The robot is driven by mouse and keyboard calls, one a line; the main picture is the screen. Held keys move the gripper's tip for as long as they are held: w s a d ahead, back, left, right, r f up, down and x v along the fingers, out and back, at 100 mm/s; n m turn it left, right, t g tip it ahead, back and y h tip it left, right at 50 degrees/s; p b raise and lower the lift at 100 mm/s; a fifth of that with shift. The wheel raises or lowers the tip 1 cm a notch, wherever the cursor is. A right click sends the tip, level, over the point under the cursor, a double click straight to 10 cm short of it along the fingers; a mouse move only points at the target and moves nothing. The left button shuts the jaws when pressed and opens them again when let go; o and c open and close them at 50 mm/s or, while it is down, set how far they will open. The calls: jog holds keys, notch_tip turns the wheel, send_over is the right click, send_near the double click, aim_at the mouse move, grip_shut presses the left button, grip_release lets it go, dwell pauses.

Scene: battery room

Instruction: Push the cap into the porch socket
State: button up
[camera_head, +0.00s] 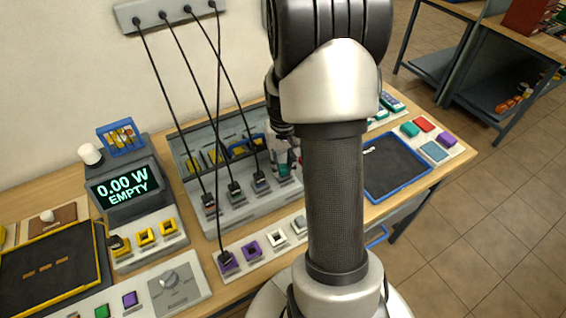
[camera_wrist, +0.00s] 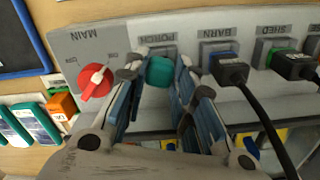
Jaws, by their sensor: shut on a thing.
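A teal cap (camera_wrist: 159,71) is between the fingertips of my gripper (camera_wrist: 158,82) in the wrist view. My gripper is shut on it. The cap is right in front of the socket labelled PORCH (camera_wrist: 156,50), whose opening is hidden behind it; I cannot tell whether the cap touches or enters it. In the head view my gripper (camera_head: 285,158) is at the right end of the grey socket panel (camera_head: 238,216), partly hidden by my arm.
Left of the porch socket is a red MAIN switch (camera_wrist: 95,80). To its right, black-corded plugs fill the BARN (camera_wrist: 228,70) and SHED (camera_wrist: 293,65) sockets. Cords hang from a wall bar (camera_head: 165,14). A meter (camera_head: 124,188) reads 0.00 W EMPTY. A blue-rimmed dark tray (camera_head: 394,168) lies right.

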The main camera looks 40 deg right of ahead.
aim_at(283, 167)
jog(key=o, duration=0.6)
jog(key=shift+c, duration=0.2)
notch_tip(283, 167, up, 11)
jog(key=p, duration=0.8)
jog(key=shift+p, duration=0.3)
